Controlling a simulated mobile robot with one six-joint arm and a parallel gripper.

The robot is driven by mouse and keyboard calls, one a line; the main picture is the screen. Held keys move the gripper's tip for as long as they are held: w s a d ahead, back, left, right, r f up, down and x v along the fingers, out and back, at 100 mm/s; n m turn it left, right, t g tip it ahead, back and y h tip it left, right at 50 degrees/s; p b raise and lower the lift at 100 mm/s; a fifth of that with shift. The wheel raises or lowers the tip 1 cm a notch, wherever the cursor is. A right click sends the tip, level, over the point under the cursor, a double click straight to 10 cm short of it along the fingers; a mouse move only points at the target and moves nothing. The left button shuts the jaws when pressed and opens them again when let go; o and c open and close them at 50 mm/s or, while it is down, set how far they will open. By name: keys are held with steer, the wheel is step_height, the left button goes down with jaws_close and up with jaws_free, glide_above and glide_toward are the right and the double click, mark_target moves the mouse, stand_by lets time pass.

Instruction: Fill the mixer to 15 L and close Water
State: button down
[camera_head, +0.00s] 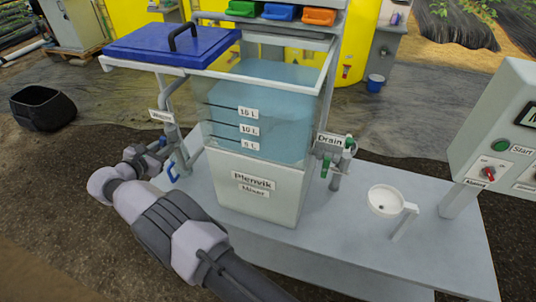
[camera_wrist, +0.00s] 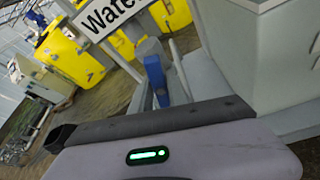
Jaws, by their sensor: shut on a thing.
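The mixer (camera_head: 255,200) is a clear tank on a pale base, marked 5 L, 10 L and 15 L. Bluish water (camera_head: 270,85) fills it to around or slightly above the 15 L line; the exact level is hard to read. The Water label (camera_head: 161,116) hangs on the pipe left of the tank, and shows large in the wrist view (camera_wrist: 108,14). A blue valve handle (camera_wrist: 155,75) is below it. My gripper (camera_head: 158,153) is at this valve, shut on the blue handle; its fingertips are mostly hidden.
The Drain valve (camera_head: 338,160) with green handles is right of the tank. A white cup-like holder (camera_head: 384,202) and a control panel (camera_head: 495,150) stand farther right. A blue lid (camera_head: 170,45) lies at the upper left. A black tub (camera_head: 42,108) is on the ground.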

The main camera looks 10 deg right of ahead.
steer(key=shift+r, duration=0.1)
steer(key=f+m+t+y+b, duration=0.1)
steer(key=m+b, duration=0.1)
steer(key=b, duration=0.2)
steer(key=shift+w+f+m+b, duration=0.1)
steer(key=shift+m+b, duration=0.25)
steer(key=shift+m, duration=0.05)
steer(key=shift+r+m+t+y+p, duration=0.4)
steer(key=shift+r+m+p, duration=0.2)
steer(key=shift+m+p, duration=0.1)
steer(key=m+t, duration=0.1)
steer(key=m, duration=0.1)
steer(key=shift+m+y, duration=0.3)
steer(key=shift+m, duration=0.1)
steer(key=shift+f, duration=0.15)
stand_by(4.4)
